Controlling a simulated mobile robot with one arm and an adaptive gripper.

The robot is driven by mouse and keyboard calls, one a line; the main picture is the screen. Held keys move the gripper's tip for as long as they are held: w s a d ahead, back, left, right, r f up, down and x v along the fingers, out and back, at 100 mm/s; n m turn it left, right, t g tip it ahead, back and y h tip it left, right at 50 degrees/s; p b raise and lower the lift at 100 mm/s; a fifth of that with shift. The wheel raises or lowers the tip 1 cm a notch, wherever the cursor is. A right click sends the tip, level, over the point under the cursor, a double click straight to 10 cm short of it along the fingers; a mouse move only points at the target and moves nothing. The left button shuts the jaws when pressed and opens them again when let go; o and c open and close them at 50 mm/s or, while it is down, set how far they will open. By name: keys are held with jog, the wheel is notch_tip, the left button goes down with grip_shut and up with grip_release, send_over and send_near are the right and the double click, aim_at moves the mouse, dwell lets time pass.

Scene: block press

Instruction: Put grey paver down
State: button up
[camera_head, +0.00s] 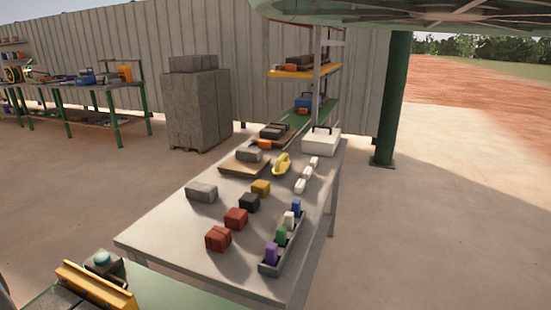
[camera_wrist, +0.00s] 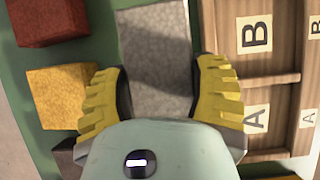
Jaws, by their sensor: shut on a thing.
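My gripper (camera_wrist: 160,85) has yellow ribbed fingers and is shut on a grey paver (camera_wrist: 152,40) in the wrist view. The paver is a long speckled block with a dark shadow across it; its near end is hidden by my gripper. Below it is a green surface (camera_wrist: 100,50); I cannot tell whether the paver touches it. My gripper is not visible in the head view. There, another grey block (camera_head: 201,191) lies on the grey table (camera_head: 165,232).
In the wrist view, a wooden tray (camera_wrist: 285,80) marked A and B is close right of the paver. A red block (camera_wrist: 48,20) and a yellow block (camera_wrist: 60,97) lie left. In the head view, red blocks (camera_head: 236,218) and a narrow tray (camera_head: 270,268) occupy the table.

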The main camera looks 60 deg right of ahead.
jog(key=shift+w+f, duration=0.15)
jog(key=shift+f, duration=1.85)
jog(key=shift+r, duration=0.1)
